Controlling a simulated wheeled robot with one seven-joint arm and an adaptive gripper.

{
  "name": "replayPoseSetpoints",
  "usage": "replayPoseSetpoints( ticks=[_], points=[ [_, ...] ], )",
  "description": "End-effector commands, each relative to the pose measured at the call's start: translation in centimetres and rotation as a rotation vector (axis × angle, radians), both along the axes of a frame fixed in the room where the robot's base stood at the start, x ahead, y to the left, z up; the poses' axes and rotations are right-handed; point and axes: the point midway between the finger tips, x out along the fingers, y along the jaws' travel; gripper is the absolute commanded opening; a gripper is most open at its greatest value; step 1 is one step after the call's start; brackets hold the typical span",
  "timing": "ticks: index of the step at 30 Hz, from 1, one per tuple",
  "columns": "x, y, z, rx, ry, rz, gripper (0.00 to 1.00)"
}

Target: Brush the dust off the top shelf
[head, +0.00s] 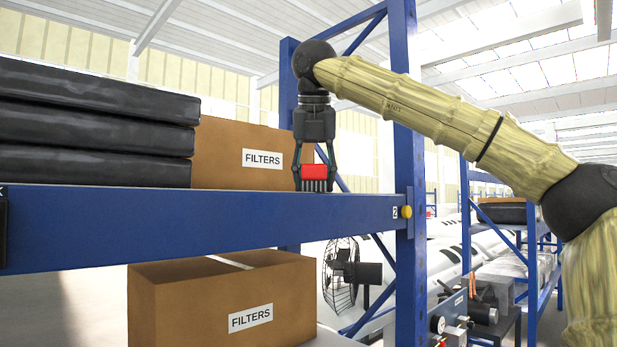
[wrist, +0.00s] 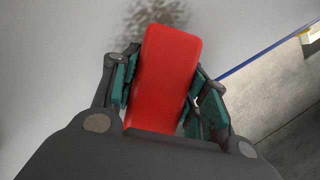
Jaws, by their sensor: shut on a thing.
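My gripper (head: 315,172) is shut on a red brush (head: 314,171) with dark bristles pointing down. In the head view it is at the right end of the top shelf (head: 250,224), just right of the filters box, with the bristles at the level of the shelf's front beam. Whether they touch the surface cannot be told. In the wrist view the red brush (wrist: 163,80) sits between the finger pads, and a dark speckled patch of dust (wrist: 158,13) lies on the pale shelf surface just beyond the brush's far end. The bristles are hidden there.
A cardboard box labelled FILTERS (head: 225,150) and stacked black cases (head: 90,125) fill the top shelf's left part. A blue upright (head: 408,150) stands at its right end. Another FILTERS box (head: 220,300) is below. The wrist view shows the shelf's blue edge (wrist: 265,52) at right.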

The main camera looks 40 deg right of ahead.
Motion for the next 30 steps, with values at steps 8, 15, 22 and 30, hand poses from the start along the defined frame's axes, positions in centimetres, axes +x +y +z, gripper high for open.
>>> replayPoseSetpoints(
  ticks=[8,15,22,30],
  points=[
    [0.9,-0.2,-0.1,0.001,0.003,-0.001,0.22],
    [2.6,0.0,0.0,0.001,0.003,-0.001,0.22],
    [3.8,0.1,0.0,0.001,0.003,-0.001,0.22],
    [4.6,0.2,0.1,0.001,0.003,-0.001,0.22]
  ],
)
